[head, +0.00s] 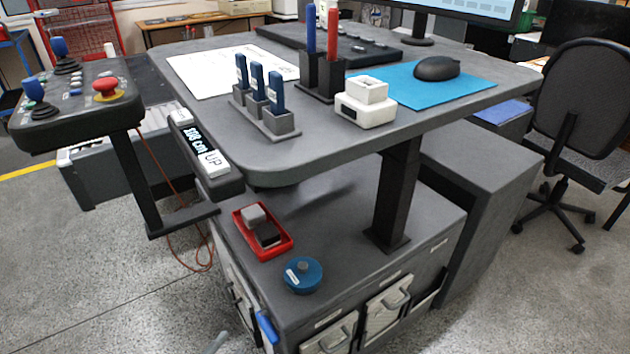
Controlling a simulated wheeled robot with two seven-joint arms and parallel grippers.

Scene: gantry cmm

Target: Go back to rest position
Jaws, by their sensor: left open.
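My right gripper is not in view.
The grey desk (330,145) carries blue-handled tools (257,82), a white box (366,106) and a mouse (437,68). Below, the cabinet top (345,215) holds a red tray (242,233) and blue disc (302,275). A control panel (85,115) stands left, an office chair (580,110) right.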

